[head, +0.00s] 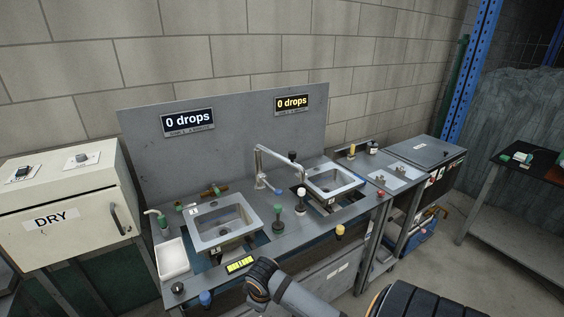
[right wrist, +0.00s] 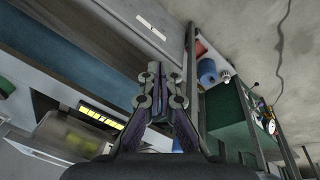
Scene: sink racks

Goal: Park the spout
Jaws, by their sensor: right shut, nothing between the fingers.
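The grey pipe spout (head: 276,160) rises from the bench between the two sinks. My left gripper is not in view.
A green knob (head: 278,225) and a black knob (head: 301,191) stand on the bench between the sinks. Two panels, left (head: 188,122) and right (head: 292,104), read "0 drops". A white tray (head: 173,258) lies left. A "DRY" cabinet (head: 65,205) stands far left.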

